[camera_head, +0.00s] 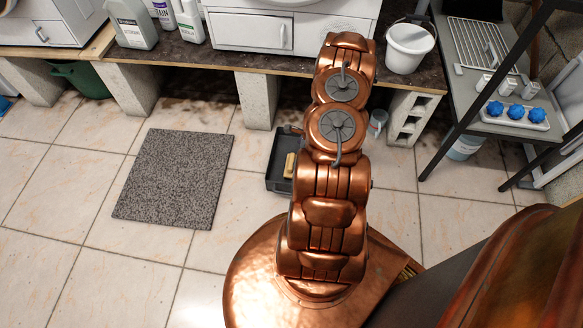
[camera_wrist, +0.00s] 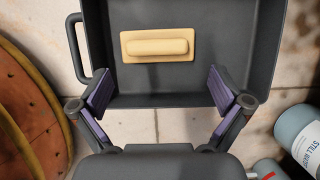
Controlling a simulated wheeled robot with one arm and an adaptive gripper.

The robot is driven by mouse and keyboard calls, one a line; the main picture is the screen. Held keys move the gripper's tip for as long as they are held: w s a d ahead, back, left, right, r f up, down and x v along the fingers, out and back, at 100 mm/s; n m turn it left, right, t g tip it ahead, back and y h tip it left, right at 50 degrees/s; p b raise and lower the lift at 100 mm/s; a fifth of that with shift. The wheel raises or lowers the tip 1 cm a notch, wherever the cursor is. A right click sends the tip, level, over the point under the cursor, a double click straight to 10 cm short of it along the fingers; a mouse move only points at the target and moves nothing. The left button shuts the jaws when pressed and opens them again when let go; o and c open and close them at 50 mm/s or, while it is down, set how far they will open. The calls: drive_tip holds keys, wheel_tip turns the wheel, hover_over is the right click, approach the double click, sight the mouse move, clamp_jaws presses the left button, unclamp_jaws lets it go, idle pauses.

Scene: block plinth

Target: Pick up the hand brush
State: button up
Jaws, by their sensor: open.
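The hand brush appears to be the tan, flat block with a raised rounded grip (camera_wrist: 158,46) in the wrist view. It lies in a dark grey tray (camera_wrist: 270,40) on the floor. In the head view the brush (camera_head: 289,166) and the tray (camera_head: 277,185) show partly behind my arm. My gripper (camera_wrist: 161,91) is open and empty, with a purple-padded finger on either side near the tray's near edge. In the wrist view the brush sits ahead of the fingertips, between their lines and apart from them. My gripper is hidden in the head view.
The tray has a side handle (camera_wrist: 78,48). Containers (camera_wrist: 299,138) stand at lower right in the wrist view. A speckled mat (camera_head: 176,178) lies on the tiles left of the tray. A bench on concrete blocks (camera_head: 257,100) runs behind, and a metal rack (camera_head: 470,95) stands right.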

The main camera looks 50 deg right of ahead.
sight(291, 161)
drive_tip(key=b+x, duration=0.2)
drive_tip(key=x, duration=0.4)
drive_tip(key=shift+s+a, duration=0.1)
drive_tip(key=shift+a, duration=0.1)
drive_tip(key=shift+w+a+f+b, duration=0.1)
drive_tip(key=shift+w+f+b, duration=0.2)
drive_tip(key=shift+f, duration=0.2)
drive_tip(key=c, duration=1)
drive_tip(key=shift+o, duration=0.2)
drive_tip(key=shift+r, duration=0.1)
wheel_tip(291, 161, up, 10)
drive_tip(key=p, duration=0.3)
